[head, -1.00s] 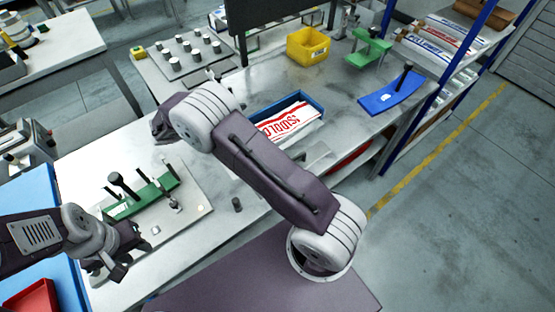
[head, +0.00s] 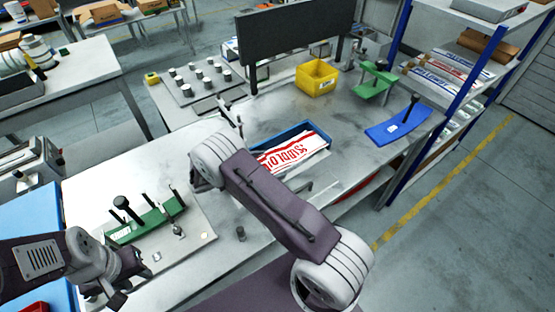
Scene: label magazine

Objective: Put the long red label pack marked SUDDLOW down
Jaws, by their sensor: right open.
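The SUDDLOW label pack (head: 287,157) is white with red lettering and red edges. It lies in the blue tray (head: 318,129) on the bench, its lettering upside down to me, and my right arm covers its near left part. My right arm (head: 270,200) reaches across the bench in front of the tray. It hides most of my right gripper, which is open; I cannot see how near its fingers are to the pack. My left gripper (head: 108,292) is at the lower left, well apart from the pack; its fingers are too unclear to tell open from shut.
A green fixture (head: 145,222) with black knobs stands on a plate at left. Behind are a yellow bin (head: 317,77), a dark panel (head: 290,48), a green stand (head: 376,83) and a blue curved piece (head: 399,125). A shelf with label packs (head: 452,68) is at right.

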